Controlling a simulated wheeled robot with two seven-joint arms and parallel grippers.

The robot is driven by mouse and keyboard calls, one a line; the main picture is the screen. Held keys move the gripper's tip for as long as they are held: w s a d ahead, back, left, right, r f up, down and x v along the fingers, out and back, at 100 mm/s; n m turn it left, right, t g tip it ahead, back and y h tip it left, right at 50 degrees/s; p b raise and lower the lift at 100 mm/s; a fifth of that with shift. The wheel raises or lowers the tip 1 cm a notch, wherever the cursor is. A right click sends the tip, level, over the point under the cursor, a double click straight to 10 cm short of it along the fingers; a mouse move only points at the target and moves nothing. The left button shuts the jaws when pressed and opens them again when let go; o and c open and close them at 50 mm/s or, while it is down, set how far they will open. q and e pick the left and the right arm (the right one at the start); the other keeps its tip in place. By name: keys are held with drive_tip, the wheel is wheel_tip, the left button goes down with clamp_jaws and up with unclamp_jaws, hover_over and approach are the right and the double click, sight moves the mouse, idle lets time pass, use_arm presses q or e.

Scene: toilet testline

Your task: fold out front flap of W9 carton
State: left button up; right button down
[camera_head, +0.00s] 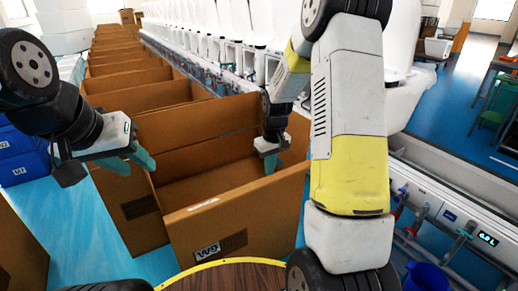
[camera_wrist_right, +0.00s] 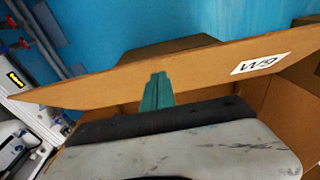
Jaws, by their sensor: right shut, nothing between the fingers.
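The W9 carton (camera_head: 185,235) is an open-topped brown box in front of me, with a white W9 label on its near panel. That near panel stands up at the front in the head view; it also crosses the right wrist view (camera_wrist_right: 105,86), with the label at right. My right gripper (camera_head: 271,164) is over the inside of the carton, behind the near panel. Its teal fingers (camera_wrist_right: 157,92) are shut, empty, and overlap the panel in the wrist view; contact is unclear. My left gripper (camera_head: 131,160) is open and empty by the carton's left side.
A row of brown cartons (camera_head: 135,75) runs back behind this one. White toilets (camera_head: 270,45) line the conveyor to the right. Blue crates (camera_head: 22,155) stand at left. A round brown surface with a yellow rim (camera_head: 228,275) is at the bottom.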

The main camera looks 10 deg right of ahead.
sight(272, 182)
drive_tip(key=shift+s+d+f, duration=0.15)
drive_tip(key=shift+s+f, duration=0.3)
drive_tip(key=shift+f, duration=0.25)
drive_tip(key=shift+s, duration=0.1)
drive_tip(key=shift+s+d+f, duration=0.25)
drive_tip(key=shift+s+f, duration=0.25)
drive_tip(key=shift+f, duration=0.1)
drive_tip(key=shift+w+r, duration=0.1)
